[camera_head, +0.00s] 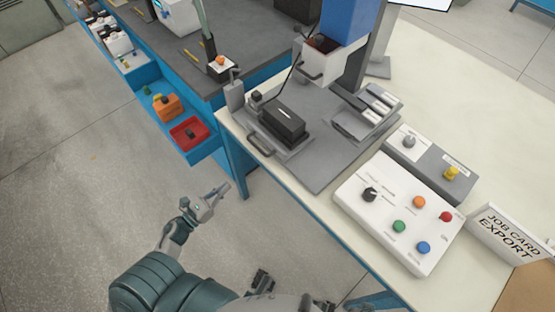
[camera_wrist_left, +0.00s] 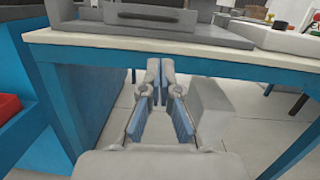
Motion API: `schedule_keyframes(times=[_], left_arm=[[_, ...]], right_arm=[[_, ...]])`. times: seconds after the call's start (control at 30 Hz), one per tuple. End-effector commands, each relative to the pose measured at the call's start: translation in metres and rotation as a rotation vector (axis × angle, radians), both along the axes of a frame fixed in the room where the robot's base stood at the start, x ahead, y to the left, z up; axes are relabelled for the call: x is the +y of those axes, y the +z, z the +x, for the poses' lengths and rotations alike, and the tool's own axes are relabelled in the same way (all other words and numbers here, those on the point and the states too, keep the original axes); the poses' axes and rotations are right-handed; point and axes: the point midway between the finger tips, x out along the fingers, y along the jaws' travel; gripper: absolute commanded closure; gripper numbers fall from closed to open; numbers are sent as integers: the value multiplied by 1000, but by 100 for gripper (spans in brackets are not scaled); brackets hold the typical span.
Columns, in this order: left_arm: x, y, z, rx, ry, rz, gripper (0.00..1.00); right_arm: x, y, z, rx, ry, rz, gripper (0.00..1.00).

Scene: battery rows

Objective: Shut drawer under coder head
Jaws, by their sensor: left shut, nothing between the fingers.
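The coder head (camera_head: 333,60) is a white box under a blue housing at the back of the white table. Below and in front of it, a grey drawer (camera_head: 296,151) extends toward the table's front edge, with a looped handle (camera_head: 259,145) and a black block (camera_head: 283,122) on it. My left gripper (camera_head: 224,188) is shut and empty, in front of the table and apart from the handle. In the left wrist view its fingertips (camera_wrist_left: 160,68) are together. My right gripper is not clearly shown.
A white button box (camera_head: 400,212) and a grey switch box (camera_head: 432,166) stand right of the drawer. A job card sign (camera_head: 510,238) is at the right. A blue bench with a red bin (camera_head: 190,133) stands at the left.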

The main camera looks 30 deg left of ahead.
Motion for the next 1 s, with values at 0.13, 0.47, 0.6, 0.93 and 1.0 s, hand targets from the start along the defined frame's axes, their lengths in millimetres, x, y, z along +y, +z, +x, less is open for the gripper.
schedule_keyframes(times=[0.13,0.47,0.6,0.93,1.0], left_arm=[[-7,11,4,-38,-15,61,100],[-33,25,60,-41,-14,61,100],[-43,30,87,-39,-14,59,100],[-56,34,123,-35,-12,54,100],[-58,35,125,-35,-12,54,100]], right_arm=[[0,6,0,-2,0,1,60],[-3,-9,2,1,2,6,60],[-3,-17,3,3,2,1,60],[-1,-27,5,-1,3,3,60],[-1,-29,5,1,2,3,60]])
